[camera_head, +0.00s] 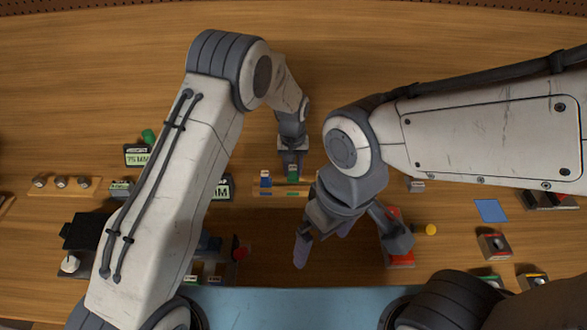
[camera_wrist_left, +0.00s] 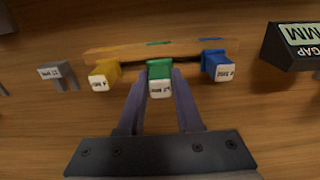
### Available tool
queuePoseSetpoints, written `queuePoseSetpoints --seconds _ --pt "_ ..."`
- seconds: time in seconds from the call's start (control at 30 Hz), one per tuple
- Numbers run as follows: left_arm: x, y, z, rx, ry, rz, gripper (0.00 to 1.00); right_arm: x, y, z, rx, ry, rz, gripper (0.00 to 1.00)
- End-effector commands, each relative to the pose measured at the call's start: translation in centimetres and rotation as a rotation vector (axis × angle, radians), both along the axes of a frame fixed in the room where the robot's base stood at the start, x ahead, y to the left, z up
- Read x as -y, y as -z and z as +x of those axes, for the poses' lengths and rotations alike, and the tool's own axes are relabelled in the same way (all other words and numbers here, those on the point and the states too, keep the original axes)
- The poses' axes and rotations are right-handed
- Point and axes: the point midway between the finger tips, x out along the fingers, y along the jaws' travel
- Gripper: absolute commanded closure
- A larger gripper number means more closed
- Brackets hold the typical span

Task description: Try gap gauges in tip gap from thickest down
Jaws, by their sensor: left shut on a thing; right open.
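My left gripper (camera_head: 292,166) points down at the wooden gauge rack (camera_head: 306,187) and is shut on the green gauge (camera_head: 293,173). The left wrist view shows the green gauge (camera_wrist_left: 159,78) between its two fingers, close against the rack (camera_wrist_left: 120,52). I cannot tell whether it is lifted. The blue gauge (camera_wrist_left: 217,66) and yellow gauge (camera_wrist_left: 103,75) stand on either side; their labels are too small to read. The blue gauge also shows in the head view (camera_head: 265,178). My right gripper (camera_head: 322,240) is open and empty, in front of the rack. The ducted rotor is not clearly visible.
A display block reading 75 MM (camera_head: 138,155) stands at the left; another display (camera_wrist_left: 298,42) is beside the rack. My left arm covers much of the left-hand equipment. A blue square (camera_head: 490,210) and small blocks (camera_head: 494,245) lie at the right. The back of the table is clear.

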Motion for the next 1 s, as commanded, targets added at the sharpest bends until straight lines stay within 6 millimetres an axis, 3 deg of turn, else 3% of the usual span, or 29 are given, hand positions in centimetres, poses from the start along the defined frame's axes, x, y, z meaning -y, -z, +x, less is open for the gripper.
queuePoseSetpoints --seconds 1.0 --pt "0.0 1.2 0.0 0.0 0.0 0.0 1.0 0.0 0.9 0.0 0.0 0.0 0.0 0.0"
